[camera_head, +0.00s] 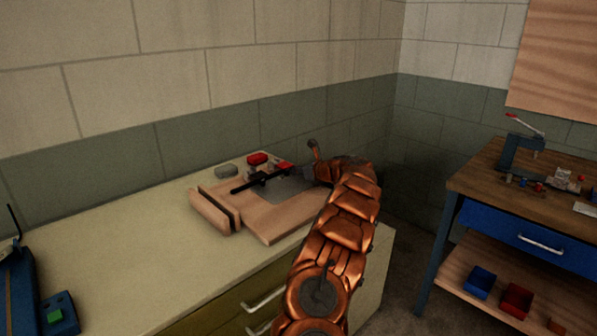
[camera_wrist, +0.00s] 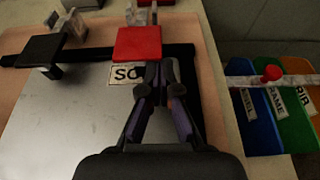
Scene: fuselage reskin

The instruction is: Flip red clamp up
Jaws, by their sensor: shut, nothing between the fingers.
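The red clamp (camera_wrist: 137,43) shows in the wrist view as a flat red square pad lying over a black bar (camera_wrist: 95,55). A label reading "SC", partly hidden, lies just below it. My gripper (camera_wrist: 158,68) is shut and empty, its fingertips at the pad's lower right edge. Whether they touch it I cannot tell. A similar black clamp (camera_wrist: 40,50) sits at the bar's left. In the head view a small red part (camera_head: 284,165) shows by the wooden board (camera_head: 265,222), close to my arm's end. My fingertips are not clear there.
A pale metal sheet (camera_wrist: 65,120) covers much of the board in the wrist view. Labelled blue (camera_wrist: 255,122), green and orange pieces with a red knob (camera_wrist: 272,73) stand right. In the head view, grey (camera_head: 226,171) and red (camera_head: 257,159) blocks sit behind the board.

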